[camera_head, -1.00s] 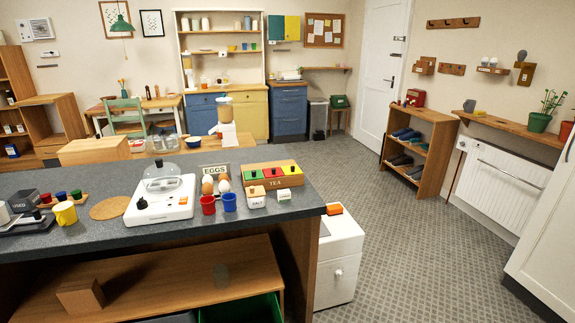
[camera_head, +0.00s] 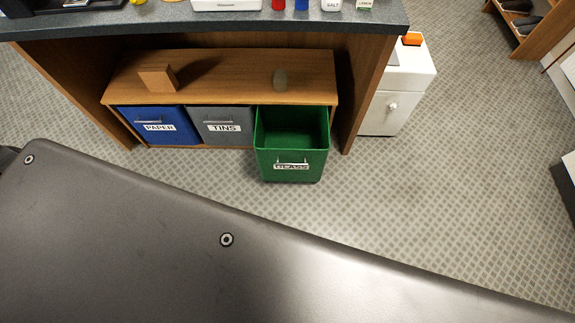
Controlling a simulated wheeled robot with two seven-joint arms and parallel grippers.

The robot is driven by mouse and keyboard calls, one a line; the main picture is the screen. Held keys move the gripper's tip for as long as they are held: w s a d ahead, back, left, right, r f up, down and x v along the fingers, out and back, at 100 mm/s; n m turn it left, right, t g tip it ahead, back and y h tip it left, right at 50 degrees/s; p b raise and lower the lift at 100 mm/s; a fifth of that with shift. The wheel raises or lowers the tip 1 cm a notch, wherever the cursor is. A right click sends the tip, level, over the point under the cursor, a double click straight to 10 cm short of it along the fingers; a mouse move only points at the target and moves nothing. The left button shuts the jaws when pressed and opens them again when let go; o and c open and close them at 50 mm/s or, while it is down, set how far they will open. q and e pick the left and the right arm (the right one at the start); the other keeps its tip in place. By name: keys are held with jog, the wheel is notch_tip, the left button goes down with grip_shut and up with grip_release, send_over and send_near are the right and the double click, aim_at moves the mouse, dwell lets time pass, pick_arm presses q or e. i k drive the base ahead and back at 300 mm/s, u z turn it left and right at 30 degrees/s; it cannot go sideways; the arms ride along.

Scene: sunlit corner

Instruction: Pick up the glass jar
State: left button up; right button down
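A large dark grey surface, which seems to be part of my own body, fills the bottom of the view.
A wooden block (camera_head: 157,77) sits left on the shelf. Below are a blue PAPER bin (camera_head: 158,127), a grey TINS bin (camera_head: 222,126) and a green GLASS bin (camera_head: 290,160), pulled out. A white cabinet (camera_head: 400,85) stands right.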

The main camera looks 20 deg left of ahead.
aim_at(280, 77)
jog(key=z, duration=1.35)
jog(key=i, duration=1.45)
jog(key=u, duration=2.2)
